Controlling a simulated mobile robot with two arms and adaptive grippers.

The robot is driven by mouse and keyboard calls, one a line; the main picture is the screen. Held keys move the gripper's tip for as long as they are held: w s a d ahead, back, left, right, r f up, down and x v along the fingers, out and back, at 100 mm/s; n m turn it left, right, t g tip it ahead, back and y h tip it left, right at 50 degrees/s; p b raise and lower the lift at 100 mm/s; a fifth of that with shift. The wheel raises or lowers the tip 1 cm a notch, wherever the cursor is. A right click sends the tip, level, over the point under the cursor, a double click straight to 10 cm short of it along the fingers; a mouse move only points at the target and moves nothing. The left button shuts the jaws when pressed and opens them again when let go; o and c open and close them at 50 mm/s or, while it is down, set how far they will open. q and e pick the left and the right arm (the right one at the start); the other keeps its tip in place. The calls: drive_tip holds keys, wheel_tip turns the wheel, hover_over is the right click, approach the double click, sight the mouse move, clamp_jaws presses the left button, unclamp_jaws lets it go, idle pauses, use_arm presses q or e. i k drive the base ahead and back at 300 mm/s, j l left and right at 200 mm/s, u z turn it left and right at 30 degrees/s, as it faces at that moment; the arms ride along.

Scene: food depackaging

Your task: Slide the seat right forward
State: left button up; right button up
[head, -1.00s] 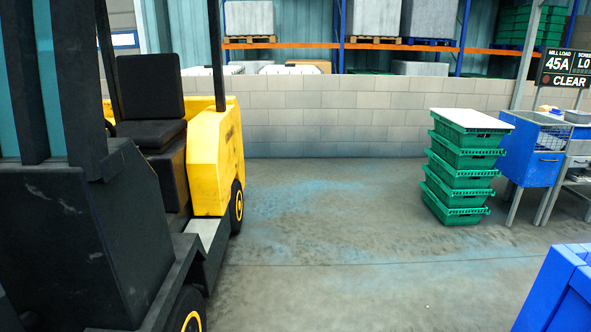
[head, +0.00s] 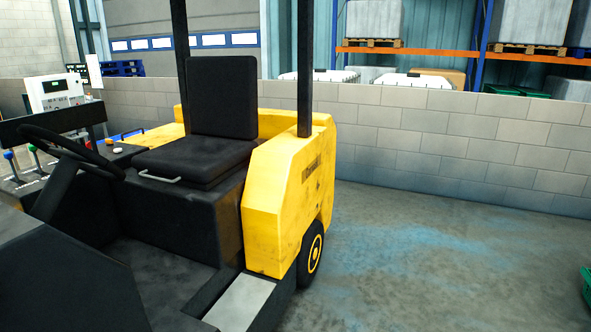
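The black seat (head: 197,152) of a yellow and black forklift (head: 288,190) is in the left half of the head view. Its backrest (head: 222,97) stands upright and its cushion faces the steering wheel (head: 68,152) at the left. A thin light metal bar (head: 160,178) shows at the front lower edge of the cushion, above the black seat base (head: 180,210). Neither of my grippers is in view.
Control levers (head: 22,160) and a white panel (head: 58,92) are at the far left. A black post (head: 304,70) rises beside the seat. A low block wall (head: 430,135) runs behind. The grey floor (head: 430,270) at right is clear, with a green crate edge (head: 587,290).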

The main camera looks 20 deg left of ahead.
sight(223, 91)
drive_tip(key=i+u, duration=0.15)
drive_tip(key=i, duration=0.4)
drive_tip(key=i+l+u, duration=0.15)
drive_tip(key=i, duration=0.45)
drive_tip(key=i+l+u, duration=0.15)
drive_tip(key=i, duration=0.4)
